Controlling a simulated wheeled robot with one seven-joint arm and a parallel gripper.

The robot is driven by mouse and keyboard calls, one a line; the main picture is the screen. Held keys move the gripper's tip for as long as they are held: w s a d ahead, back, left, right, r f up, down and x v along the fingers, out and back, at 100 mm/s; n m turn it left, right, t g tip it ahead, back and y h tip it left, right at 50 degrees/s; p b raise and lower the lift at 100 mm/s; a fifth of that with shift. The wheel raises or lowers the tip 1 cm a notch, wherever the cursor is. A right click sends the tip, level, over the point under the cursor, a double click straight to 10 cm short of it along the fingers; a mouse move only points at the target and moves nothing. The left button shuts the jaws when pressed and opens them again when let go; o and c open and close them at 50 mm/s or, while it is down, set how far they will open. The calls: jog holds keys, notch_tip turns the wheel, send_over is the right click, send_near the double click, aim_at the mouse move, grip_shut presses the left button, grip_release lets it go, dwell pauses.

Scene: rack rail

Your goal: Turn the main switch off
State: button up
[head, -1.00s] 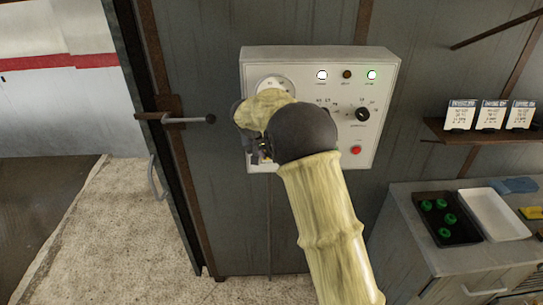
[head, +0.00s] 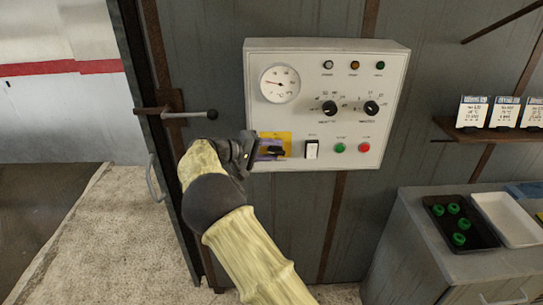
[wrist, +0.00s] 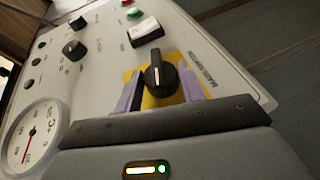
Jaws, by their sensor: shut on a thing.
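The main switch is a black rotary knob (head: 276,151) on a yellow plate (head: 284,137) at the lower left of the white control panel (head: 352,92). In the head view its handle appears to lie roughly level. In the wrist view the knob (wrist: 159,74) stands between my two purple fingers. My gripper (head: 268,152) reaches in from the left and is shut on the knob; it also shows in the wrist view (wrist: 156,92). The white, amber and green lamps (head: 354,65) at the panel's top all look dark.
The panel also carries a gauge (head: 280,84), two black knobs, a rocker switch (head: 312,150), a green button (head: 339,148) and a red button (head: 364,147). A cabinet with trays (head: 510,220) stands at right.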

jog(key=shift+f+n+t+h+b, duration=0.4)
jog(key=shift+h+b, duration=0.45)
jog(key=shift+h, duration=0.15)
jog(key=shift+r+h+b, duration=0.1)
jog(key=shift+h+b, duration=0.2)
jog(key=shift+b, duration=0.1)
jog(key=o, duration=0.9)
jog(key=shift+o, duration=0.2)
jog(key=shift+a, duration=0.1)
jog(key=b+v, duration=0.3)
jog(key=v, duration=1.4)
jog(key=shift+s+f, duration=0.2)
jog(key=shift+f, duration=0.05)
